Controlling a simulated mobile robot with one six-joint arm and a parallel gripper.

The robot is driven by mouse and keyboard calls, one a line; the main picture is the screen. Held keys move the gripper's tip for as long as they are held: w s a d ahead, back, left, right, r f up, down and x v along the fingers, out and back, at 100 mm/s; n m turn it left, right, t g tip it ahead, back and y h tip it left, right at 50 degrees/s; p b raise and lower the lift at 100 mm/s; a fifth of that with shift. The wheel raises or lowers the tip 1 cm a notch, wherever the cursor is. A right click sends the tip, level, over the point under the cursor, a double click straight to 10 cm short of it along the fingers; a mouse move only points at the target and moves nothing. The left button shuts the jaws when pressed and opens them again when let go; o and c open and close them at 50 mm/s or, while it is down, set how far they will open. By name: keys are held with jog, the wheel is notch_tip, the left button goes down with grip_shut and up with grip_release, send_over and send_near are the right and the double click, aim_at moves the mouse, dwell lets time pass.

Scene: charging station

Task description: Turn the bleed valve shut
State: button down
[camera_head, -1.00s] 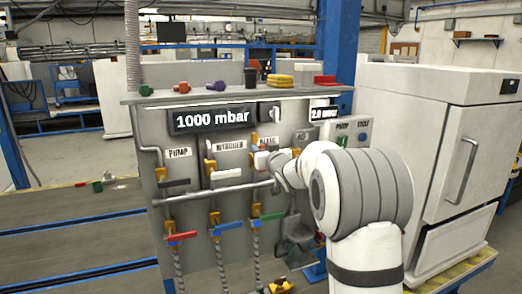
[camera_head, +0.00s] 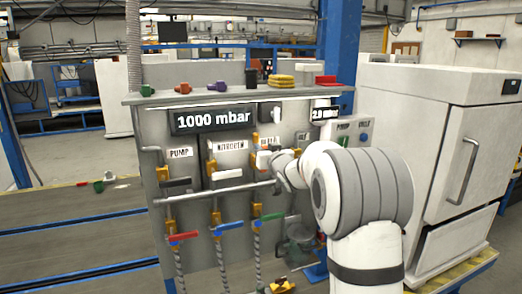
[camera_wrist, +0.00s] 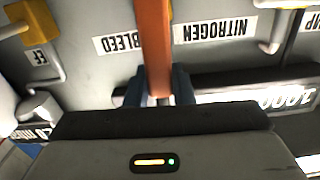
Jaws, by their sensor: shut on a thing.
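The bleed valve's orange lever (camera_wrist: 155,45) runs down from the top edge in the wrist view, between the blue fingers of my gripper (camera_wrist: 157,92). The gripper is shut on the lever. The wrist picture is upside down, with the BLEED label (camera_wrist: 117,44) just left of the lever. In the head view my gripper (camera_head: 264,158) is at the panel, right of the NITROGEN label (camera_head: 229,145). There the fingers and wrist cover most of the bleed valve, so its lever angle cannot be told.
A white lever (camera_head: 228,174) and a black lever (camera_head: 176,183) sit left of my gripper. A horizontal pipe (camera_head: 215,194) runs below it. Red (camera_head: 183,237), blue (camera_head: 229,226) and green (camera_head: 269,217) levers are lower down. A white cabinet (camera_head: 425,130) stands close at right.

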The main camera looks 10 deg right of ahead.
jog(key=w+d+f+m+p, duration=0.1)
jog(key=d+f+m+p, duration=0.4)
jog(key=m, duration=1.2)
jog(key=shift+d+f, duration=0.75)
jog(key=shift+f, duration=0.3)
jog(key=shift+w+f+m, duration=0.1)
jog(key=shift+m, duration=0.2)
jog(key=c, duration=1.3)
grip_release()
jog(key=shift+o, duration=0.3)
jog(key=s+d+b, duration=0.1)
jog(key=s+b, duration=0.1)
jog(key=s, duration=0.5)
jog(key=shift+s+d, duration=0.3)
